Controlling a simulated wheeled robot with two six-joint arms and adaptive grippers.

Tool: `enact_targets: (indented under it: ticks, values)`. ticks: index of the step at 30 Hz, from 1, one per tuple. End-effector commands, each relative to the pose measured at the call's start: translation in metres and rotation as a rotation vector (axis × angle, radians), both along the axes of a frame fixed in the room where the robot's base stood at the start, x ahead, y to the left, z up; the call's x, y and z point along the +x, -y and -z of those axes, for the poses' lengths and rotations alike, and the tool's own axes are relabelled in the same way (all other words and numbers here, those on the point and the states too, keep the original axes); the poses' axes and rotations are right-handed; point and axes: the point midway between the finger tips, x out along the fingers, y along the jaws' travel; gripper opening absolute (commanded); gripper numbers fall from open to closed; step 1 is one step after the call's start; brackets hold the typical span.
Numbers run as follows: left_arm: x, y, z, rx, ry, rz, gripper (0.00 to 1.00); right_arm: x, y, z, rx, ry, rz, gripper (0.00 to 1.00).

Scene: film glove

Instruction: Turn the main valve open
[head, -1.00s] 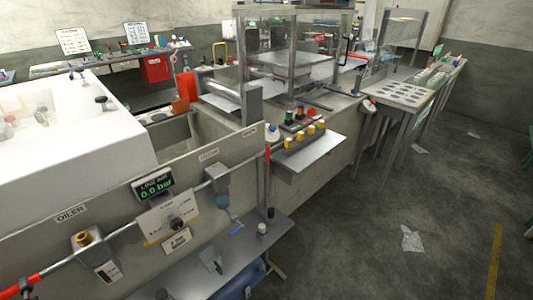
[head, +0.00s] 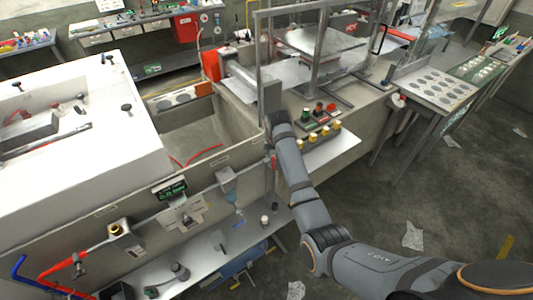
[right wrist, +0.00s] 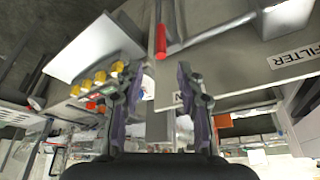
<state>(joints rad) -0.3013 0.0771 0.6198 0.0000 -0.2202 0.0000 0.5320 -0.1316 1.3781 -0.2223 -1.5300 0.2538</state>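The main valve appears to be the red handle (head: 273,162) at the right end of the metal pipe along the panel front. In the right wrist view the red handle (right wrist: 160,41) stands crosswise to the silver pipe, beyond the fingertips. My right gripper (right wrist: 160,72) is open and empty, its two dark fingers apart. In the head view my right arm reaches in from the lower right, its far end (head: 279,120) just above the handle; the fingers are hidden there. My left gripper is in neither view now. A green-lit gauge (head: 171,190) sits left along the pipe, its reading too blurred.
A control shelf with yellow knobs (head: 327,136) stands close right of my right arm; the knobs also show in the right wrist view (right wrist: 97,78). A steel frame (head: 268,60) rises behind. A lower shelf (head: 205,255) holds small items. Open floor lies at right.

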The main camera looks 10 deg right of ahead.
Motion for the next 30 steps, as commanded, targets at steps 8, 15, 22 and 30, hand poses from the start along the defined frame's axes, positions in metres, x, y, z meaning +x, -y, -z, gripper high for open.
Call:
enact_targets:
  ticks: [8, 15, 22, 30]
  values:
    - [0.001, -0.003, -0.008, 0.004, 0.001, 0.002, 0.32, 0.009, 0.003, 0.025, -0.001, -0.007, -0.002, 0.37]
    - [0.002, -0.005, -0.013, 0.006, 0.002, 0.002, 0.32, 0.027, 0.007, 0.071, -0.002, -0.005, -0.002, 0.37]
    - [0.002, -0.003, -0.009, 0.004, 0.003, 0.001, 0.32, 0.037, 0.009, 0.096, 0.000, -0.003, -0.002, 0.37]
    - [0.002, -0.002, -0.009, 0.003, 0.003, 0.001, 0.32, 0.038, 0.009, 0.100, 0.000, -0.001, -0.002, 0.37]
